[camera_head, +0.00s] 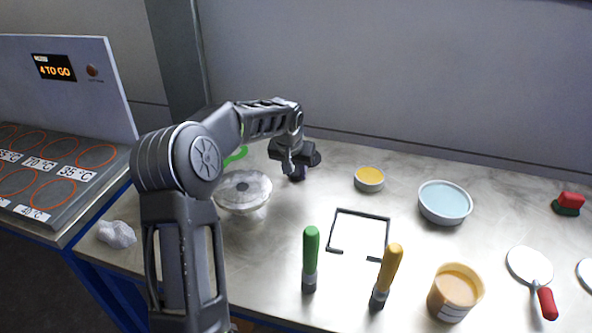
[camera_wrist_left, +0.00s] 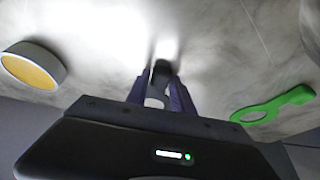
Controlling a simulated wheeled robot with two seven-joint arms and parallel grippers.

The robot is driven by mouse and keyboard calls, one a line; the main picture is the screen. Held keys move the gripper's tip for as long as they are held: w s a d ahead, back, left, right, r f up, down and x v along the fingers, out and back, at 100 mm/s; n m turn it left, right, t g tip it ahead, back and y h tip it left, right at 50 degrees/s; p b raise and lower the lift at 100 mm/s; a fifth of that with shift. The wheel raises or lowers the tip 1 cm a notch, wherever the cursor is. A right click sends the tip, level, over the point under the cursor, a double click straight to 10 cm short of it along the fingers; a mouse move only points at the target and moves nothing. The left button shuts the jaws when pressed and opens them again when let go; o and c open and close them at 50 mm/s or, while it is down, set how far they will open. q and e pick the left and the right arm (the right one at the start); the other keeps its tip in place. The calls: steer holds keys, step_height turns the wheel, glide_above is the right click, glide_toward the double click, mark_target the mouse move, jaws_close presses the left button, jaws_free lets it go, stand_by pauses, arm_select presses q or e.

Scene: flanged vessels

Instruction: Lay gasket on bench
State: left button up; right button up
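A green flat ring with a tab, which looks like the gasket (camera_head: 236,155), lies on the bench (camera_head: 330,187) behind the vessel, partly hidden by my left arm. The green ring also shows in the left wrist view (camera_wrist_left: 272,105), lying flat to the right of the fingers and apart from them. My left gripper (camera_head: 298,175) points down, low over the bench, to the right of the ring. My right gripper is out of view.
A clear flanged vessel (camera_head: 243,193) stands beside my left arm. A yellow-filled dish (camera_head: 369,179), blue bowl (camera_head: 445,203), tub (camera_head: 455,292), green-handled tool (camera_head: 310,258) and yellow-handled tool (camera_head: 386,275) occupy the bench. A black square outline (camera_head: 360,235) surrounds bare surface.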

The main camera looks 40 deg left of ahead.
arm_select(q)
steer(key=o, duration=0.3)
steer(key=shift+o, duration=0.2)
steer(key=shift+r, duration=0.35)
steer(key=v, duration=1.1)
steer(key=shift+s+r+b, duration=0.25)
steer(key=shift+r+b, duration=0.05)
steer(key=shift+d, duration=0.15)
